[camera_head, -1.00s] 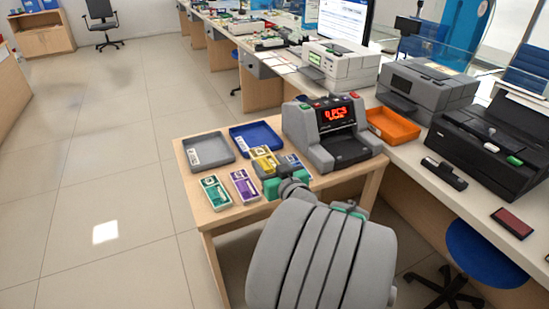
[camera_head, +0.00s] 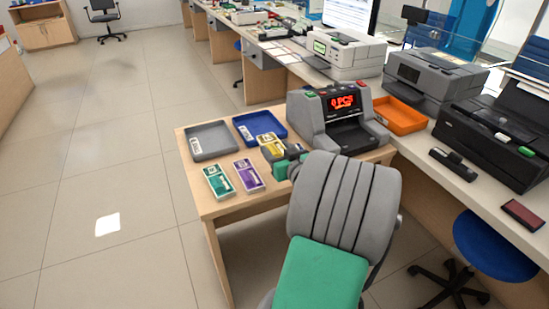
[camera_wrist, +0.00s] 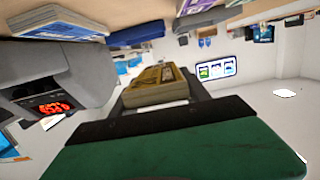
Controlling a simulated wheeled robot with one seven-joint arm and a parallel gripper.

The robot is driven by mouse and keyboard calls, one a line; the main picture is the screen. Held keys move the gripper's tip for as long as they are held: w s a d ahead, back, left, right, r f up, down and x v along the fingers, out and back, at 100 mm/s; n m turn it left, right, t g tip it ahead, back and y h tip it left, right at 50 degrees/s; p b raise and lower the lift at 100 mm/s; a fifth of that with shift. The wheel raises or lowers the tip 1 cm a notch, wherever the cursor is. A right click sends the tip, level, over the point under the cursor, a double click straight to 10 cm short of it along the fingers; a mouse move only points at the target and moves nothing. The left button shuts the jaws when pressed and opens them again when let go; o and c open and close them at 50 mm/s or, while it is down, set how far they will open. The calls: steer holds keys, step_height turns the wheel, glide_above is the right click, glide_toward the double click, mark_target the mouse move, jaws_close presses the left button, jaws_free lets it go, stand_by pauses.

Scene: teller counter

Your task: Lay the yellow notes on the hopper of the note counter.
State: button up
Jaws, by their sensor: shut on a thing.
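The yellow notes (camera_head: 268,142) are a banded bundle held in my gripper (camera_head: 275,150), left of the note counter (camera_head: 313,115). In the wrist view the yellow notes (camera_wrist: 157,84) lie between the two dark fingers of my gripper (camera_wrist: 155,93), apart from the counter (camera_wrist: 75,62). The counter is grey with a red lit display, and its dark hopper (camera_head: 350,138) shows no notes on it. My gripper is shut on the bundle, above the small wooden table. My arm hides part of the table below it.
A green bundle (camera_head: 218,182) and a purple bundle (camera_head: 248,175) lie on the table's near left. A grey tray (camera_head: 211,151) and a blue tray (camera_head: 243,136) stand behind them. An orange tray (camera_head: 400,117) sits right of the counter. Blue notes (camera_wrist: 58,22) show in the wrist view.

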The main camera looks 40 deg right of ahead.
steer(key=w+d+f, duration=0.1)
steer(key=f, duration=0.1)
steer(key=w+d+f, duration=0.1)
steer(key=w+f, duration=0.1)
steer(key=w+d+f+b, duration=0.1)
steer(key=w+f, duration=0.1)
steer(key=shift+w+d+f, duration=0.15)
steer(key=shift+d+f, duration=0.1)
steer(key=shift+f, duration=1.55)
steer(key=shift+f+b, duration=0.15)
steer(key=shift+b, duration=0.2)
steer(key=o, duration=1.5)
